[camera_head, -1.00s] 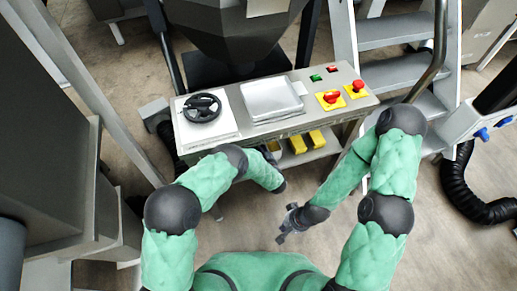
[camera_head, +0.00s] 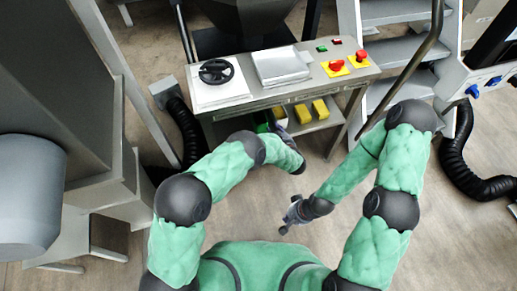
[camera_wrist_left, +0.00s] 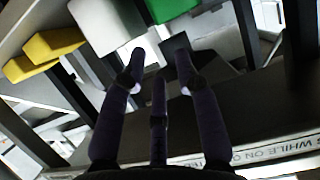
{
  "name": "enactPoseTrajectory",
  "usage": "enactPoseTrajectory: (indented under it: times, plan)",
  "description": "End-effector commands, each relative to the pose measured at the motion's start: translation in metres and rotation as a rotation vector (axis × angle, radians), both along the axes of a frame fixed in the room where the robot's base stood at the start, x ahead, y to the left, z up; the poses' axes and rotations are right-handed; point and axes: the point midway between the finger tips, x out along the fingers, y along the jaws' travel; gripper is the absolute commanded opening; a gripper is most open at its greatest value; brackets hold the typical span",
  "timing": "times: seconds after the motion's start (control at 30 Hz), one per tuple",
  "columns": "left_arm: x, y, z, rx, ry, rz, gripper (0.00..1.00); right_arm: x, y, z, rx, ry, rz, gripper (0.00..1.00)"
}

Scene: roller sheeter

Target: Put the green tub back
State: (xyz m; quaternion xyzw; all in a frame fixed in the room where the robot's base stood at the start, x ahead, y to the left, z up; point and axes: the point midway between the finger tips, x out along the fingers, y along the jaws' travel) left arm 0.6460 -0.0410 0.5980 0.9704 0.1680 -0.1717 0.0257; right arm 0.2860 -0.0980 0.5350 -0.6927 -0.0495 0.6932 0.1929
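The green tub (camera_head: 262,127) shows partly at the left part of the shelf under the machine's panel, behind my left forearm. In the left wrist view, the green tub (camera_wrist_left: 170,8) is cut off by the top edge. My left gripper (camera_wrist_left: 160,72) has its fingers spread and empty, pointing toward the shelf and a little short of the tubs. In the head view its fingers are hidden by the arm. My right gripper (camera_head: 289,216) hangs over the floor, away from everything; its finger opening is too small to judge.
A white tub (camera_wrist_left: 105,25) stands beside the green one. Two yellow tubs (camera_head: 301,113) (camera_head: 320,109) stand farther right on the lower shelf (camera_head: 333,120). The panel above carries a black handwheel (camera_head: 216,72) and red buttons. Grey stairs (camera_head: 400,75) rise at right.

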Motion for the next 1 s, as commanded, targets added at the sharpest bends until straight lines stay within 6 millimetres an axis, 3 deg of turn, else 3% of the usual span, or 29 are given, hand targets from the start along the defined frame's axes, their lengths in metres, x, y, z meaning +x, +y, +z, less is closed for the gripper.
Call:
enactPoseTrajectory:
  times: [0.13,0.27,0.4,0.53,0.7,0.8,1.0]
  plan:
    - [-0.005,0.010,-0.010,0.019,0.060,0.013,0.32,0.000,0.000,0.000,0.000,-0.001,0.000,0.00]
    - [-0.035,0.046,-0.052,0.080,0.308,0.042,0.32,0.000,0.000,0.000,0.000,-0.001,0.000,0.00]
    - [-0.106,0.091,-0.107,0.102,0.726,0.032,0.32,0.000,0.000,0.000,0.000,-0.001,0.000,0.00]
    - [-0.183,0.110,-0.133,0.023,1.067,-0.043,0.32,0.000,0.000,0.000,0.000,-0.001,0.000,0.00]
    - [-0.271,0.106,-0.135,-0.199,1.352,-0.190,0.32,0.000,0.000,0.000,0.000,0.000,0.000,0.00]
    - [-0.307,0.098,-0.124,-0.357,1.418,-0.275,0.32,0.000,0.000,0.000,0.000,0.000,0.000,0.00]
    - [-0.343,0.090,-0.093,-0.619,1.353,-0.378,0.32,0.000,0.000,0.000,0.000,0.000,0.000,0.00]
